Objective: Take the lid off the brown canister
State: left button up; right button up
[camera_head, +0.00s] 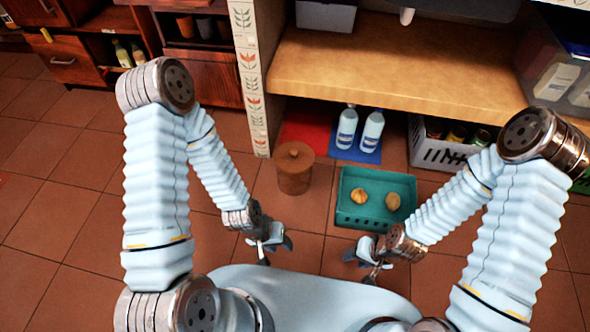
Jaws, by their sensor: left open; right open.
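The brown canister (294,181) stands upright on the tiled floor, left of the teal crate. Its round brown lid (294,155) with a small knob sits on top. My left gripper (271,252) is open and empty, in front of the canister and a little to its left, apart from it. My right gripper (362,268) is open and empty, in front of the teal crate, farther from the canister.
A teal crate (345,212) with two round tan items stands right of the canister. Two white bottles (346,128) (372,131) stand on a blue mat behind. A wooden shelf (400,75) overhangs the back. A patterned post (250,85) rises behind the canister's left. Floor to its left is clear.

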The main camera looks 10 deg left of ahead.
aim_at(291, 157)
jog(key=i+j+z, duration=0.2)
jog(key=z, duration=0.15)
jog(key=i+j+z, duration=0.1)
jog(key=j+z, duration=0.25)
jog(key=i+j+z, duration=0.1)
jog(key=j+z, duration=0.25)
